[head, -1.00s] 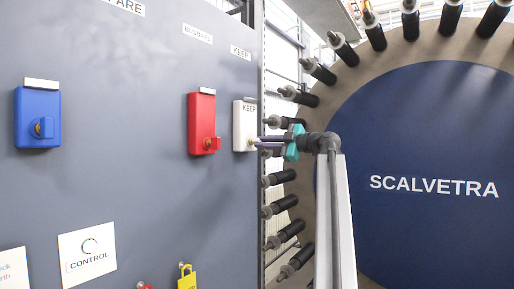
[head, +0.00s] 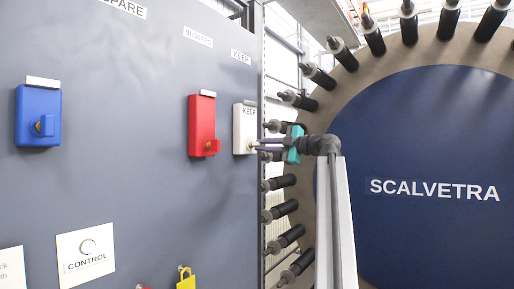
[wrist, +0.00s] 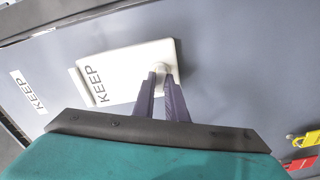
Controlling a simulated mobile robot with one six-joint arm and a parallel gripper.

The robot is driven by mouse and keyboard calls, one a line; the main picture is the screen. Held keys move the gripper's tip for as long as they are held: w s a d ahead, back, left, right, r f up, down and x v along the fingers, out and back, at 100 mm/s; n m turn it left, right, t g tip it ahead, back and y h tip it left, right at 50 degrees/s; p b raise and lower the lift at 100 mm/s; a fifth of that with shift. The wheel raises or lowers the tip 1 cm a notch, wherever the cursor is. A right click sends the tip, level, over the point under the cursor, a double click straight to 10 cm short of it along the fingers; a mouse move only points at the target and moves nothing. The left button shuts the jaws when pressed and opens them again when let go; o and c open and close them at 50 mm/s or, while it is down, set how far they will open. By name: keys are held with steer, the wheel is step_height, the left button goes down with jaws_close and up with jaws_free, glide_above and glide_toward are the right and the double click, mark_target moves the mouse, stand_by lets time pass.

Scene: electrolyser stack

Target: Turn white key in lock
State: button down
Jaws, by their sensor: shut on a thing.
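The white lock box (head: 241,128), marked KEEP, is fixed at the right edge of the grey panel. It also fills the middle of the wrist view (wrist: 128,72). The white key (wrist: 160,68) sits in the lock at the box's lower end. My gripper (head: 259,149) reaches in from the right. In the wrist view its two purple fingers (wrist: 161,84) are shut on the white key, one on each side. The key is mostly hidden between the fingertips, so its exact angle cannot be told.
A red lock box (head: 202,122) with a red key is just left of the white one. A blue lock box (head: 38,115) is further left. A yellow padlock (head: 186,279) hangs below. The large flanged stack (head: 430,150) with protruding bolts stands right, close to my arm.

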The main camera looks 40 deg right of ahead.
steer(key=shift+r+n, duration=0.1)
steer(key=shift+n, duration=1.8)
steer(key=c, duration=1.7)
jaws_free()
steer(key=shift+s, duration=0.1)
steer(key=v, duration=1.3)
steer(key=shift+s, duration=0.3)
